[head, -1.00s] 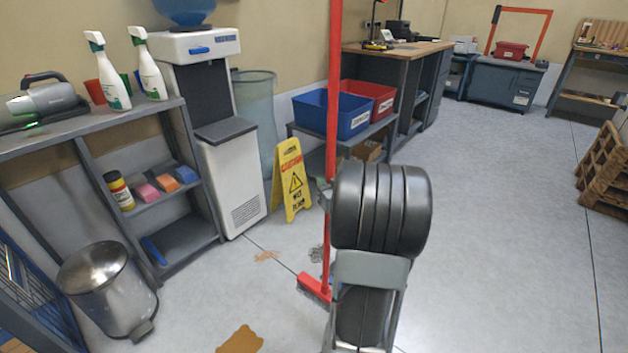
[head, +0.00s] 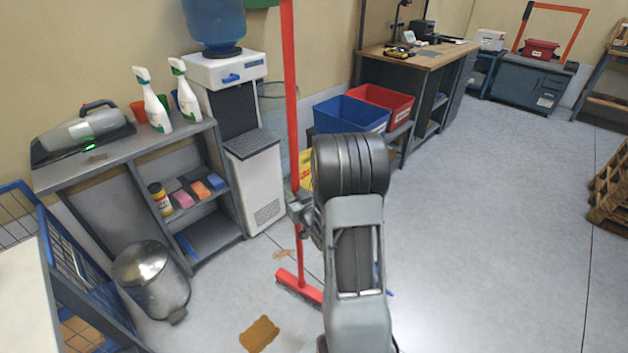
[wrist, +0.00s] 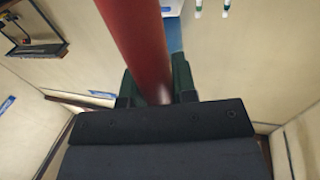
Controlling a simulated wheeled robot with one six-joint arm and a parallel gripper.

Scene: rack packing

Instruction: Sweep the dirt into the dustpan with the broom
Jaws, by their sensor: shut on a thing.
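My gripper (head: 300,203) is shut on the red handle of the broom (head: 291,100) and holds it nearly upright. The handle also shows between the dark fingers in the wrist view (wrist: 140,45). The broom's red head (head: 299,287) is low at the floor; I cannot tell whether it touches. A brown dirt patch (head: 260,334) lies in front of the head, towards me. A smaller tan patch (head: 284,254) lies behind it, just left of the handle. A blue bit (head: 389,293) shows beside my arm on the floor; I cannot tell whether it is the dustpan.
A metal bin (head: 150,280), a grey shelf (head: 130,166) and a water cooler (head: 258,185) stand on the left. A yellow wet-floor sign (head: 305,170) is mostly hidden behind the broom and arm. Pallets (head: 608,190) are at the right edge. The floor (head: 480,240) between is clear.

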